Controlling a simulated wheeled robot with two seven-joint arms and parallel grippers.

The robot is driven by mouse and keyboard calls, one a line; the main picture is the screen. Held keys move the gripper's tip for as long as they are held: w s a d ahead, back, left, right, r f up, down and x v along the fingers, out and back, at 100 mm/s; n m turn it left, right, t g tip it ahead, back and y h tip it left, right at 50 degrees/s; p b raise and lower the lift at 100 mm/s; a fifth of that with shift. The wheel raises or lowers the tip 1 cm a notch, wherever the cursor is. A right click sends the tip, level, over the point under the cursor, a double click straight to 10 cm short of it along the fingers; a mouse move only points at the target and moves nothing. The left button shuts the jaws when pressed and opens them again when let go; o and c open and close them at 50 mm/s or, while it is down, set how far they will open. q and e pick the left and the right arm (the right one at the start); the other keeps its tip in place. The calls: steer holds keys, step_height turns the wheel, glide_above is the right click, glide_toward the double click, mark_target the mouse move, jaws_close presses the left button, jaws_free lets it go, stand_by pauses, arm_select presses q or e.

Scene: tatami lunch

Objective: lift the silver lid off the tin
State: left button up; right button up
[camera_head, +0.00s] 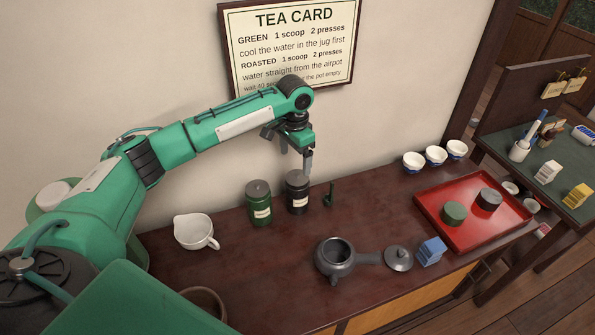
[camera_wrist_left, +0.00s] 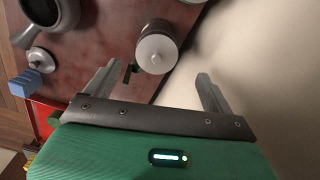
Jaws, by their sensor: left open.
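A dark tin (camera_head: 297,194) with a cream label stands on the brown counter near the wall. Its round silver lid with a small centre knob shows from above in the left wrist view (camera_wrist_left: 155,55) and sits on the tin. A green tin (camera_head: 258,208) with a grey knobbed lid stands just left of it. My left gripper (camera_head: 307,165) hangs just above the dark tin, its fingers pointing down. In the left wrist view the gripper (camera_wrist_left: 157,74) is open and empty, with the lid beyond and between its spread fingertips. My right gripper is out of view.
A dark green upright piece (camera_head: 329,194) stands close right of the dark tin. A white jug (camera_head: 195,232) is at left. A teapot (camera_head: 335,262), its loose lid (camera_head: 398,258) and a blue block (camera_head: 431,251) are in front. A red tray (camera_head: 470,233) holds two round caps. The wall is close behind.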

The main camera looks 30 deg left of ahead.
mark_target(296, 174)
arm_select(q)
steer(key=shift+s+d+f, duration=0.1)
steer(key=shift+s+f, duration=0.05)
steer(key=shift+f, duration=0.25)
step_height(296, 174, down, 5)
steer(key=shift+r+p, duration=0.1)
steer(key=shift+p, duration=0.4)
steer(key=c, duration=1.1)
